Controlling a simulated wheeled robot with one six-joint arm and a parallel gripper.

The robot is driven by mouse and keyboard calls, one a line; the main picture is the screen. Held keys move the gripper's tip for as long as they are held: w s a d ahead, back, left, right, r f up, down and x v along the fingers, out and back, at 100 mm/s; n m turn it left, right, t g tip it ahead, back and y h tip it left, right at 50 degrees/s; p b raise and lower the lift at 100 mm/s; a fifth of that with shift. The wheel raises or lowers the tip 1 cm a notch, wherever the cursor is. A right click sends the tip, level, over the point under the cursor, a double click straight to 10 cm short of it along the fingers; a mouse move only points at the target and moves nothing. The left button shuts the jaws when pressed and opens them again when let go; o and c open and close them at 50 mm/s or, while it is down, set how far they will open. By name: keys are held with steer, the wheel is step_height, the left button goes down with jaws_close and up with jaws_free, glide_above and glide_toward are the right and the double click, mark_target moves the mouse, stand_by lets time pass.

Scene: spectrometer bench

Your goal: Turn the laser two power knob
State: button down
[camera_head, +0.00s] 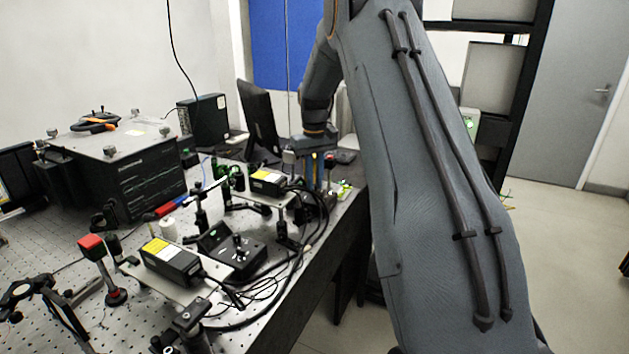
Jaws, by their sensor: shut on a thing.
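My gripper (316,184) reaches down at the far right side of the bench, over a small dark control box (316,205). Its fingers are shut on the knob on top of that box. The knob is hidden by the fingers, so its angle cannot be seen. A laser with a yellow label (268,180) sits on a raised plate just left of the box. A second, nearer laser (171,261) has its own black control box (235,252) with a knob on top, apart from my gripper.
The perforated optical bench (40,255) carries posts, mounts and loose black cables (265,287) along its right edge. A large black case (130,168) stands at the back left. A monitor (257,118) stands behind my gripper. Floor is open at the right.

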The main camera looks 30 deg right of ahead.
mark_target(315, 185)
steer(key=c, duration=1.7)
jaws_free()
steer(key=shift+r+b, duration=1)
steer(key=shift+r, duration=2.95)
